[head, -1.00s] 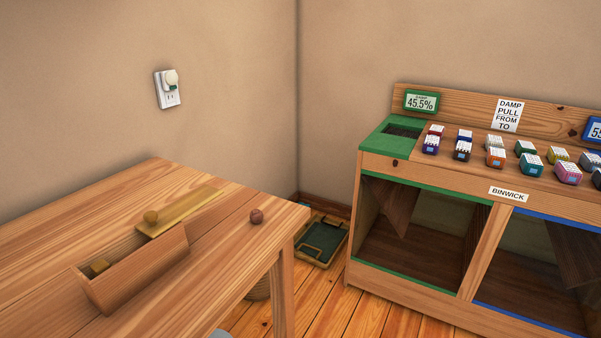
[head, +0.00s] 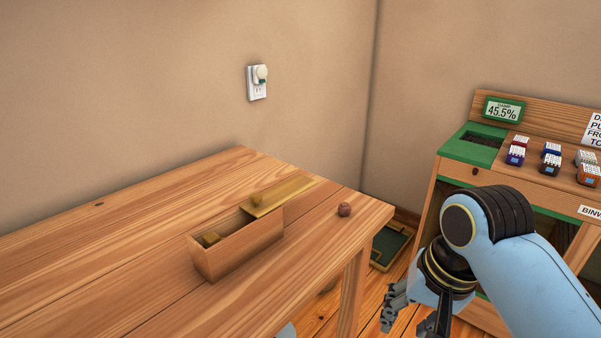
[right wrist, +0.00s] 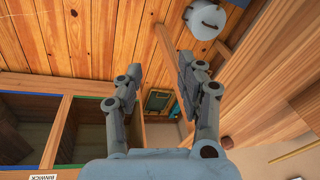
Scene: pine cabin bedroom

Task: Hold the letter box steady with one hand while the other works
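My right gripper (head: 412,318) is off the table's right edge, low and apart from the box. In the right wrist view its two fingers (right wrist: 161,70) are spread with nothing between them. My left gripper is not in view.
A green tray (head: 388,246) lies on the floor behind the table. A wooden bin cabinet (head: 452,172) with small labelled boxes stands at right. The table's left part is clear.

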